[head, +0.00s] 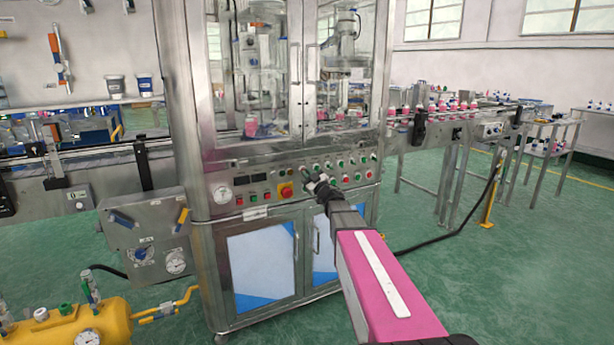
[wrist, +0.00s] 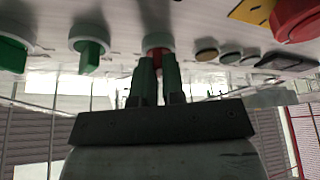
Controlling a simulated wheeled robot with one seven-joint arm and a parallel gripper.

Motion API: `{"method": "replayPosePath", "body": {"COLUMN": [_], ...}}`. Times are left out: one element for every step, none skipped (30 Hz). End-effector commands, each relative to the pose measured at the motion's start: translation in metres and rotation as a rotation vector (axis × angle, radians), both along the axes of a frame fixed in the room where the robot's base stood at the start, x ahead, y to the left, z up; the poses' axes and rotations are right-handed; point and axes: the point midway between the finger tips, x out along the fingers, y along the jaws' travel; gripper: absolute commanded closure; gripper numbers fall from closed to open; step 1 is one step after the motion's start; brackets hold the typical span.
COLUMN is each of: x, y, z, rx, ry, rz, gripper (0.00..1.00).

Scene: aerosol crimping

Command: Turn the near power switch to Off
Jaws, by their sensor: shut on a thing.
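My gripper (head: 318,184) reaches the control panel (head: 258,180) on the front of the steel cabinet in the head view. In the wrist view its two fingers (wrist: 158,66) are shut on the red knob of a rotary switch (wrist: 158,43) with a pale round collar. The fingers and arm hide this switch in the head view. The knob's handle looks in line with the fingers, but its Off marking cannot be read. I cannot tell from labels whether this is the near power switch.
Two green-handled switches (wrist: 90,50) (wrist: 13,52) sit left of the held one in the wrist view. Small round buttons (wrist: 207,53) and a big red button (wrist: 297,18) are on its right. Glass doors (head: 345,70) stand above.

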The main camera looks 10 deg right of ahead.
Motion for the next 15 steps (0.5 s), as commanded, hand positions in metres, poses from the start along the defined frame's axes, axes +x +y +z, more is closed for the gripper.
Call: {"method": "replayPosePath", "body": {"x": [-0.0002, -0.0001, -0.0002, -0.0002, -0.0002, -0.0002, -0.0002, -0.0003, -0.0003, -0.0004, -0.0003, -0.0003, -0.0003, -0.0004, -0.0004], "y": [-0.0002, -0.0003, -0.0002, -0.0002, -0.0002, -0.0002, -0.0001, 0.0, 0.0, -0.0001, 0.0, 0.0, 0.0001, 0.0001, 0.0001], "z": [0.0001, 0.0, 0.0001, 0.0001, 0.0002, 0.0002, 0.0001, 0.0001, 0.0001, 0.0001, 0.0002, 0.0002, 0.0001, 0.0002, 0.0002], "rx": [-0.018, -0.027, -0.037, -0.044, -0.049, -0.056, -0.061, -0.064, -0.068, -0.07, -0.071, -0.073, -0.073, -0.074, -0.074], "ry": [-0.006, -0.009, -0.012, -0.014, -0.016, -0.018, -0.02, -0.021, -0.022, -0.023, -0.023, -0.024, -0.024, -0.024, -0.024], "rz": [0.0, 0.0, 0.0, 0.0, 0.0, 0.001, 0.0, 0.0, 0.001, 0.001, 0.0, 0.0, 0.0, 0.0, 0.0], "gripper": [1.0, 1.0, 1.0, 1.0, 1.0, 1.0, 1.0, 1.0, 1.0, 1.0, 1.0, 1.0, 1.0, 1.0, 1.0]}}
